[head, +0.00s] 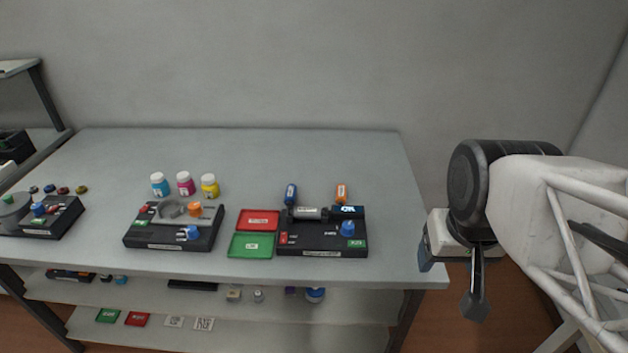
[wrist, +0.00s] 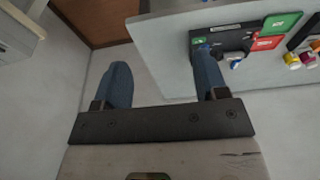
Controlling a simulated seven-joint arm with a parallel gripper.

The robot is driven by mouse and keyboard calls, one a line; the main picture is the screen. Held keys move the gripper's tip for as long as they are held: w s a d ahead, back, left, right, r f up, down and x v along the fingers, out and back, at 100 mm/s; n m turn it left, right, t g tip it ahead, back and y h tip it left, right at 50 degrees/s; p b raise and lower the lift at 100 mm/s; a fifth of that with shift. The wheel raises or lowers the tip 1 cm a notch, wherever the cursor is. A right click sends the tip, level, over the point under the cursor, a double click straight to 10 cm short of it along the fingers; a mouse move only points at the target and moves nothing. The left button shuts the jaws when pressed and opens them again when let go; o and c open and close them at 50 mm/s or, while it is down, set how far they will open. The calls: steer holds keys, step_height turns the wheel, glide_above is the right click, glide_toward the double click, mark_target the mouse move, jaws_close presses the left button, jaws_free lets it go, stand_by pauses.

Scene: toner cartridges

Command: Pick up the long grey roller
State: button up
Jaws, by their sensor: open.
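The long grey roller (head: 308,212) lies across the back part of a black station (head: 322,240) on the table, roughly parallel to the table's front edge. My gripper (head: 450,280) hangs off the table's right end, well apart from the roller. In the wrist view my gripper (wrist: 160,68) shows two blue-grey fingers spread wide with nothing between them. The black station also shows in the wrist view (wrist: 228,40), partly behind the right finger.
A red tray (head: 258,220) and a green tray (head: 251,245) lie left of the station. Another black station (head: 175,238) and several colored jars are farther left. The table's right end is clear.

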steer(key=shift+w, duration=0.1)
steer(key=m+g+y, duration=0.3)
steer(key=m+y, duration=0.2)
steer(key=m, duration=1.2)
glide_above(308, 209)
steer(key=d, duration=0.3)
steer(key=f, duration=1.6)
steer(key=shift+s+d+f, duration=0.1)
steer(key=shift+s+f, duration=0.25)
steer(key=shift+f, duration=0.05)
steer(key=shift+w+a+f+m, duration=0.25)
steer(key=shift+w+f+m, duration=0.05)
steer(key=shift+f+m, duration=0.1)
steer(key=shift+x, duration=1.25)
